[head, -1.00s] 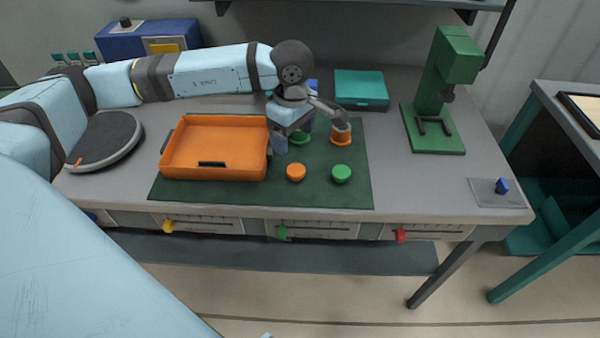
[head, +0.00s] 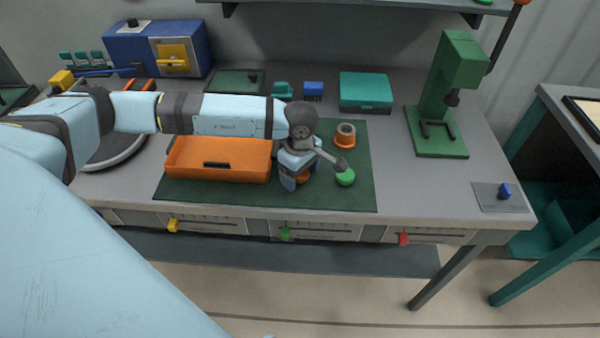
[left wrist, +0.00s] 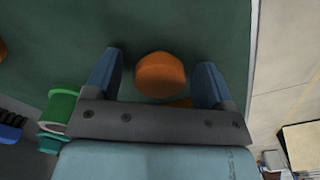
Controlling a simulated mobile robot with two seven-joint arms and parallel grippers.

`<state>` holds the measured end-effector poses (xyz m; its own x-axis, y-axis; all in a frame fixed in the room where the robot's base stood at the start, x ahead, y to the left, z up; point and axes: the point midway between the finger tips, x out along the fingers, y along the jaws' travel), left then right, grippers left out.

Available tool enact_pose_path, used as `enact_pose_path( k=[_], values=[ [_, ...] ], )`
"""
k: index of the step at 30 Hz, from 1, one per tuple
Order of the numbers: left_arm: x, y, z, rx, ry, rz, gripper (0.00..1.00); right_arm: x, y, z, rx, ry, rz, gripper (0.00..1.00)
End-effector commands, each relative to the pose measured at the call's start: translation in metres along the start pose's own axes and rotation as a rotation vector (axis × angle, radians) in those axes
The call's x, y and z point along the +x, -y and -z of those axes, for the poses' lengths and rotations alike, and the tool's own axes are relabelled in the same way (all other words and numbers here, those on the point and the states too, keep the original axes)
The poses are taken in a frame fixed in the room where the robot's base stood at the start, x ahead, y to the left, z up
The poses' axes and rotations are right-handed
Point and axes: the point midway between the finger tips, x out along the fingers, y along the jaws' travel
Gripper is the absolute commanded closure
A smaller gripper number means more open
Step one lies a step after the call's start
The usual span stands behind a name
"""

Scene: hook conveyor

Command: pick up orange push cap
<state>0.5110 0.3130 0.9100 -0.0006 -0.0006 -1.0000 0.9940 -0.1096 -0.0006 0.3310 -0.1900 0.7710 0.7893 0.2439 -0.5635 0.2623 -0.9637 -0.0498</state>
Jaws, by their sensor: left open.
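The orange push cap (left wrist: 160,75) is a round orange piece on the dark green mat. In the left wrist view it lies between the two blue fingers of my left gripper (left wrist: 158,72). The fingers stand apart, with a gap visible on each side of the cap. In the head view my left gripper (head: 302,176) is low over the mat, just right of the orange tray. There the orange cap (head: 304,177) is mostly hidden behind the gripper. My right gripper is not in view.
A green cap (head: 345,177) sits close to the right of the gripper. An orange ring-shaped part (head: 345,136) stands behind it. The orange tray (head: 218,173) is close on the left. The green press (head: 440,110) stands farther right. The mat's right front is clear.

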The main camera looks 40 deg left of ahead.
Motion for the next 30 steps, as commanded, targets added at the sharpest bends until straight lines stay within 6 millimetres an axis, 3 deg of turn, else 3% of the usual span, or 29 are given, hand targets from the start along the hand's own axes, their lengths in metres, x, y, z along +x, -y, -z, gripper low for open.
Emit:
enact_pose_path(
  k=[3, 4, 9, 11, 23, 30],
  values=[
    [-0.001, 0.0, 0.0, 0.0, 0.0, -0.001, 0.24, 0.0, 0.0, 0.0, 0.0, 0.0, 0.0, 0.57],
    [-0.001, 0.0, 0.0, 0.0, 0.0, -0.001, 0.28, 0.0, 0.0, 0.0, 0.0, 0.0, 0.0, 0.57],
    [-0.001, 0.0, 0.0, 0.0, 0.0, -0.001, 0.67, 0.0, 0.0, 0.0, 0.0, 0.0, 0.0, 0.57],
    [-0.001, 0.0, 0.0, 0.0, 0.0, 0.0, 0.76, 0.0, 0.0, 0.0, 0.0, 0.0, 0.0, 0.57],
    [-0.007, -0.001, 0.001, -0.001, -0.001, -0.002, 0.76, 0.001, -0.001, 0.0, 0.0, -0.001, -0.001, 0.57],
    [-0.043, -0.002, 0.0, 0.0, 0.0, -0.005, 0.76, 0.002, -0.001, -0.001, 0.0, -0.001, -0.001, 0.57]
  ],
)
